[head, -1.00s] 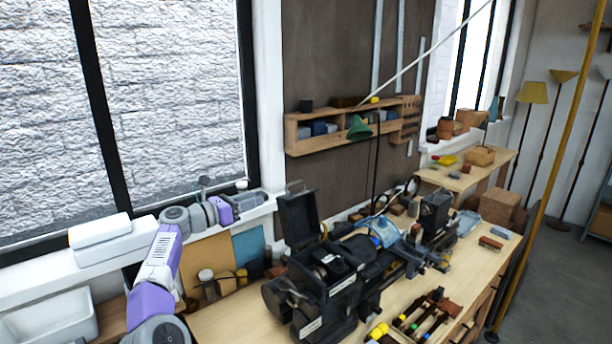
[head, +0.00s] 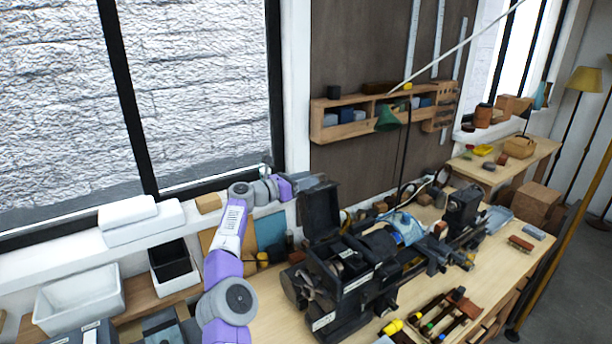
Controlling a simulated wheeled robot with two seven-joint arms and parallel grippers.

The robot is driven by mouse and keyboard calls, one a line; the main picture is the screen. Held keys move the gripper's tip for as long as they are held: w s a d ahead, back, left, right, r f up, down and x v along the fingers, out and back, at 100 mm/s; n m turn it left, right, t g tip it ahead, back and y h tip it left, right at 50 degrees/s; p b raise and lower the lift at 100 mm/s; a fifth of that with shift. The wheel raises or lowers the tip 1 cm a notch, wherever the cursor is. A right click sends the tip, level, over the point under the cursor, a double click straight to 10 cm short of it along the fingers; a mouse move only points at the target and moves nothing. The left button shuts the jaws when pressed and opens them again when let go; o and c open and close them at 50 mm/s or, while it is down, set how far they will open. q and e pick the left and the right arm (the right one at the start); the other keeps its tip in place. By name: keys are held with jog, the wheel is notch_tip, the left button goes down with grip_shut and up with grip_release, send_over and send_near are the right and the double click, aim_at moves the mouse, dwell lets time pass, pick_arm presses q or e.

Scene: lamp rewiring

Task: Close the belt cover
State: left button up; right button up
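The belt cover (head: 320,211) is a black lid standing raised, upright, at the left end of the black lathe (head: 345,275) on the bench. The pulley housing below it is uncovered. My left gripper (head: 312,181) is grey and small in the head view, at the upper left edge of the cover. It overlaps the cover's top edge in the picture; I cannot tell if they touch. Whether its fingers are open or shut is too small to see. My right gripper is not in view.
The wooden bench (head: 482,293) holds hand tools (head: 447,315) in front of the lathe. A wall shelf (head: 365,128) hangs behind it. White bins (head: 82,296) stand at the left beside my arm. A window sill runs behind. The bench's right front is partly clear.

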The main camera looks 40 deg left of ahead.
pick_arm(q)
jog(key=shift+w+f, duration=0.1)
jog(key=shift+w, duration=0.1)
jog(key=shift+s, duration=0.1)
grip_shut()
jog(key=shift+d, duration=0.1)
